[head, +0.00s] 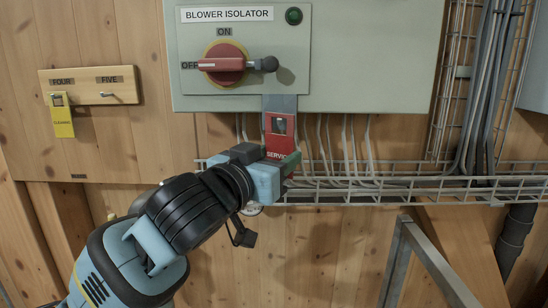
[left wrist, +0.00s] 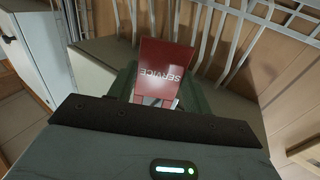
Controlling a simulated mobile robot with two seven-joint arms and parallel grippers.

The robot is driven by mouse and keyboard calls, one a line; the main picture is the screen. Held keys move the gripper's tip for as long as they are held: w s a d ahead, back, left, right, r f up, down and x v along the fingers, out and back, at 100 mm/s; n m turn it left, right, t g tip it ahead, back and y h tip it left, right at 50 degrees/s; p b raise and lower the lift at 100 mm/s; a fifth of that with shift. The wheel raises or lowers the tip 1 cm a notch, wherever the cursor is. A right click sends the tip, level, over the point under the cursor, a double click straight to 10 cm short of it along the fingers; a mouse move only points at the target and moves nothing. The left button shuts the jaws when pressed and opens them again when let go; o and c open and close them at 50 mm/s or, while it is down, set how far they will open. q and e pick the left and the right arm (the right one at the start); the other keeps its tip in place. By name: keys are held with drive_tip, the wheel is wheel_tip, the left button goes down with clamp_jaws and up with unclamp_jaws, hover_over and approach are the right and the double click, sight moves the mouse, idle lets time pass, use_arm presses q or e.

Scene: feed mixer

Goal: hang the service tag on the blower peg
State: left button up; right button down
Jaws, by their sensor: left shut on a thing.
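The red service tag (head: 282,146) is upright just below the blower isolator box, in front of a grey plate (head: 280,103) that hangs from the box's lower edge. A dark opening with something grey in it shows in the tag's upper part. I cannot tell whether a peg passes through it. My left gripper (head: 283,168) is shut on the tag's lower end. In the left wrist view the tag (left wrist: 163,66), lettered SERVICE, stands up from between the fingers. The blower peg is not clearly visible. My right gripper is out of view.
The blower isolator box (head: 350,60) has a red rotary switch (head: 224,64) pointing to OFF. A wire cable tray (head: 400,183) runs close behind the gripper. A wooden board (head: 92,86) at left has a yellow tag (head: 63,122) under FOUR and a bare peg (head: 106,95) under FIVE.

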use_arm(q)
drive_tip(key=o, duration=1.1)
drive_tip(key=shift+s, duration=0.1)
drive_tip(key=shift+v, duration=3.85)
drive_tip(key=a+f+n+g+y, duration=0.15)
drive_tip(key=a+f, duration=0.25)
drive_tip(key=f, duration=1.4)
drive_tip(key=a+f+n+g+y, duration=0.1)
drive_tip(key=a+f+n+y, duration=0.15)
drive_tip(key=f, duration=1.45)
drive_tip(key=s+a+f+g+y, duration=0.1)
drive_tip(key=s+a+f, duration=0.2)
drive_tip(key=s+f, duration=0.4)
drive_tip(key=s+a+f+g+y, duration=0.1)
drive_tip(key=s+a+f, duration=0.2)
drive_tip(key=s+f, duration=0.5)
drive_tip(key=s+a+f+g+y, duration=0.1)
drive_tip(key=s+a+f+g, duration=0.1)
drive_tip(key=s+f, duration=0.6)
drive_tip(key=shift+s+a+f, duration=0.15)
drive_tip(key=shift+a+f, duration=0.65)
drive_tip(key=shift+f, duration=0.15)
